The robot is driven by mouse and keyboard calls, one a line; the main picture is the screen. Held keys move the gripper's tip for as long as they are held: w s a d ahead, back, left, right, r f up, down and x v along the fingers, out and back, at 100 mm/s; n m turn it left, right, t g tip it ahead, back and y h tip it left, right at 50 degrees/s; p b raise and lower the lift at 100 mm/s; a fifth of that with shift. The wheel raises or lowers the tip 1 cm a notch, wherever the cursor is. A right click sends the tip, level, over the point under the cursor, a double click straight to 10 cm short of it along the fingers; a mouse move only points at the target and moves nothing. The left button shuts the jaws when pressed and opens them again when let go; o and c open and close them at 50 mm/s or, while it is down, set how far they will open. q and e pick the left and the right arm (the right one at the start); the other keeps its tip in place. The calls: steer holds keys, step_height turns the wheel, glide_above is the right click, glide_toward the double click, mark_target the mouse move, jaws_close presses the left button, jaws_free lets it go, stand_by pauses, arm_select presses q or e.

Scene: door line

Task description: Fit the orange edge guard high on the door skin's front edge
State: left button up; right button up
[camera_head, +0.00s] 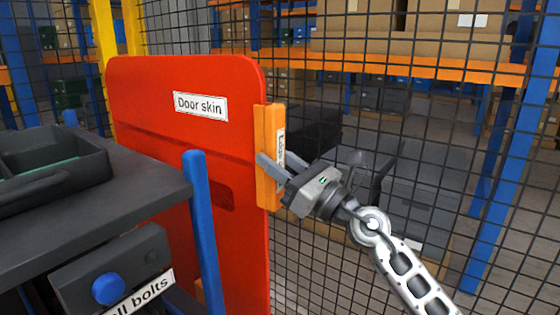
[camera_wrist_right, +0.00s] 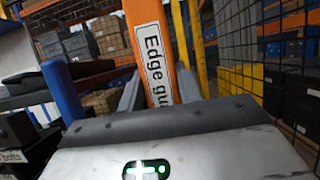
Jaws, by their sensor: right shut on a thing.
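The red door skin (camera_head: 160,130) stands upright in the middle of the head view, with a white label on its upper part. The orange edge guard (camera_head: 265,130) is upright along the door skin's right-hand edge, in its upper part. It appears to touch that edge, but I cannot tell whether it is seated around it. My right gripper (camera_head: 274,170) is shut on the edge guard, low on its length. In the right wrist view the edge guard (camera_wrist_right: 148,30) stands between the fingers with its label facing the camera. My left gripper is not in view.
A dark workbench (camera_head: 130,200) with a black tray (camera_head: 50,165) stands at the left. A blue post (camera_head: 203,230) rises in front of the door skin. A wire mesh fence (camera_head: 430,150) is behind, with shelves of boxes beyond it.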

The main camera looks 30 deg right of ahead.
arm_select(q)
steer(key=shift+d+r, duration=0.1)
arm_select(e)
steer(key=shift+w+a, duration=0.2)
steer(key=shift+w, duration=0.3)
stand_by(0.4)
steer(key=o, duration=1.2)
steer(key=shift+c, duration=0.2)
arm_select(q)
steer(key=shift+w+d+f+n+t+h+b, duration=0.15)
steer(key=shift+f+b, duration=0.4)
steer(key=shift+b, duration=0.75)
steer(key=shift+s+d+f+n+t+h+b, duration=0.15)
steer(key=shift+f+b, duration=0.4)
steer(key=shift+b, duration=0.75)
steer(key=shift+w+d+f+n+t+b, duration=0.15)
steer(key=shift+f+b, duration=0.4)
steer(key=shift+b, duration=0.75)
arm_select(e)
steer(key=v, duration=1.6)
steer(key=shift+r, duration=0.1)
